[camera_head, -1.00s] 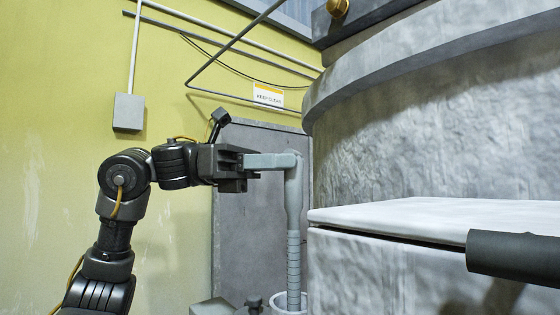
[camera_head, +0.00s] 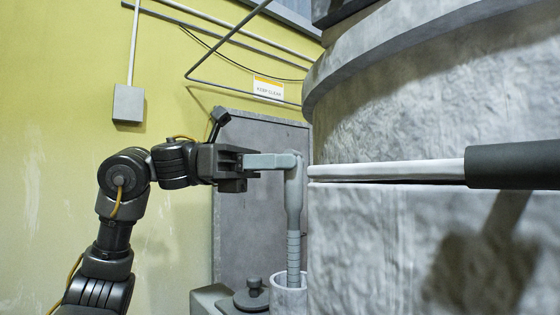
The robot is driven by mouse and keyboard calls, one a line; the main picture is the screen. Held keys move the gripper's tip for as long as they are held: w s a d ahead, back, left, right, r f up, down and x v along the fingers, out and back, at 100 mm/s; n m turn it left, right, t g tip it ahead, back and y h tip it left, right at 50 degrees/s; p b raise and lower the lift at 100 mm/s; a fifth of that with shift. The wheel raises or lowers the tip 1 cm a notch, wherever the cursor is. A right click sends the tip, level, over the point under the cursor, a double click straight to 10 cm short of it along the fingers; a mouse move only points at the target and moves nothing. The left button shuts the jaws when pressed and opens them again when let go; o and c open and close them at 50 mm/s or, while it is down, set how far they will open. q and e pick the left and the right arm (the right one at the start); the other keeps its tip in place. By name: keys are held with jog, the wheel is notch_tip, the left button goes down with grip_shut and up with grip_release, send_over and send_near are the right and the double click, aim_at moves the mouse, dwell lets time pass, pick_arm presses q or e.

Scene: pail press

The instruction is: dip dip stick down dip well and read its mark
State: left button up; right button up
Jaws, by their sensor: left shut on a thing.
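The dip stick (camera_head: 293,205) is grey, with a side handle at its top and ringed marks on its lower part. It hangs about upright. My left gripper (camera_head: 245,162) is shut on the handle, left of the shaft. The dip well (camera_head: 289,300) is a pale round tube at the bottom centre. The stick's lower end is inside the well's mouth, and its tip is hidden behind the near rim. Several ring marks show above the rim. How deep the tip is, and any wet mark, I cannot tell. My right gripper is not in view.
A large rough grey vessel (camera_head: 420,110) fills the right side, close to the stick. A pale ledge (camera_head: 390,172) and a dark cylindrical bar (camera_head: 515,164) stick out there. A dark knobbed lid (camera_head: 254,295) sits left of the well. A yellow wall (camera_head: 50,150) stands behind.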

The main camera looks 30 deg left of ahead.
aim_at(287, 216)
pick_arm(q)
jog(key=shift+f+b, duration=2.75)
jog(key=shift+f, duration=1.1)
jog(key=shift+r, duration=0.1)
